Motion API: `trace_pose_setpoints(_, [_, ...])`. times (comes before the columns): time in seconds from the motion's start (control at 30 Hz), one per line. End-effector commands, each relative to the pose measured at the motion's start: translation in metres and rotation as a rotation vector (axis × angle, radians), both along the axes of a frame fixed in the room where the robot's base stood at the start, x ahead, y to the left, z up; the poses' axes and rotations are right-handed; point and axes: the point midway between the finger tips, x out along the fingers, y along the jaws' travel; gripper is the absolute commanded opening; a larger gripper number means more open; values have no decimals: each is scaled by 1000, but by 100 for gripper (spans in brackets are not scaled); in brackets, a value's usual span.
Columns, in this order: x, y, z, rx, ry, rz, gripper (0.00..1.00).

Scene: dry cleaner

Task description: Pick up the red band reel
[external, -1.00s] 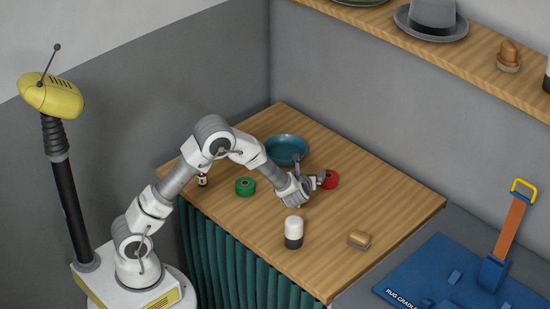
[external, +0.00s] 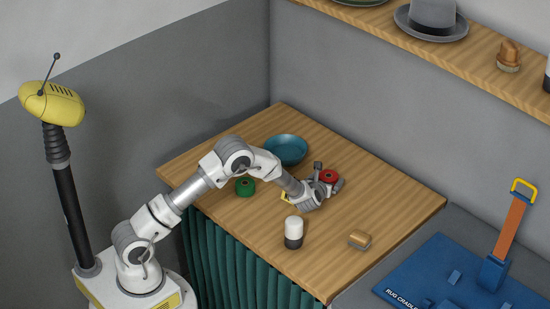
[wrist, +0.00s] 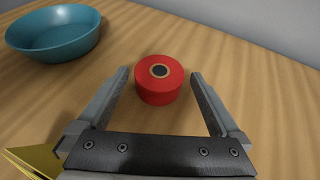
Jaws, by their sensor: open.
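The red band reel (external: 328,176) lies flat on the wooden table. In the wrist view the reel (wrist: 160,82) sits ahead, between the tips of the two open fingers, with a gap on each side. My gripper (external: 328,175) is low over the table and open, its fingers pointing toward the reel. In the wrist view my gripper (wrist: 159,75) holds nothing. I cannot tell whether the fingers touch the table.
A teal bowl (external: 287,148) stands behind and left of the reel. A green reel (external: 245,187) lies left, by my arm. The table (external: 400,207) is clear to the right.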

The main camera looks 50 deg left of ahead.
Motion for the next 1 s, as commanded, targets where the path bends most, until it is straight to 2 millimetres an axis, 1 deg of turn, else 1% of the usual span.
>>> trace_pose_setpoints(0.03, [7, 6, -4, -2, -1, 3, 100])
trace_pose_setpoints(0.2, [20, 11, -10, -1, 0, 0, 100])
trace_pose_setpoints(0.47, [22, 12, -10, 0, 1, 0, 100])
trace_pose_setpoints(0.5, [22, 12, -10, 0, 1, 0, 96])
trace_pose_setpoints(0.57, [22, 12, -10, 0, 1, 0, 86])
trace_pose_setpoints(0.7, [22, 12, -10, 0, 1, 0, 60])
trace_pose_setpoints(0.87, [22, 12, -10, 0, 1, 0, 32])
trace_pose_setpoints(0.9, [22, 12, -10, 0, 1, 0, 24])
trace_pose_setpoints(0.93, [22, 11, -9, -1, 0, 0, 21])
trace_pose_setpoints(1.0, [22, 11, -9, -1, 0, 0, 21])
